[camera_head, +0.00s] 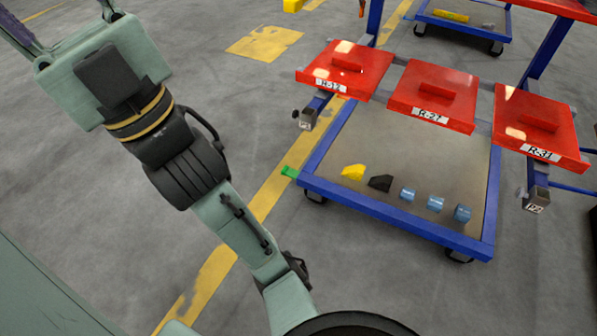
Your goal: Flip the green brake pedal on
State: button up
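The green brake pedal (290,172) is a small bright tab at the left front corner of the blue-framed cart (395,216). It sticks out to the left, low near the floor and just above the front left wheel. It is too small to tell its exact tilt. My arm crosses the left half of the view, and the pedal is visible to the right of it, with floor between them in the picture. I cannot make out the fingers of my gripper, and nothing is seen touching the pedal.
The cart carries red panels labelled R-27 (432,96) and R-31 (540,128), plus another red panel (346,69). A yellow piece (353,172), a black piece (381,183) and blue pieces (436,204) lie on its deck. Another cart (464,22) stands behind. Floor left of the pedal is clear.

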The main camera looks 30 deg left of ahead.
aim_at(287, 170)
jog(key=u, duration=1.2)
jog(key=i+l, duration=0.2)
jog(key=i, duration=0.3)
jog(key=i+l, duration=0.2)
jog(key=i, duration=0.3)
jog(key=i+l, duration=0.4)
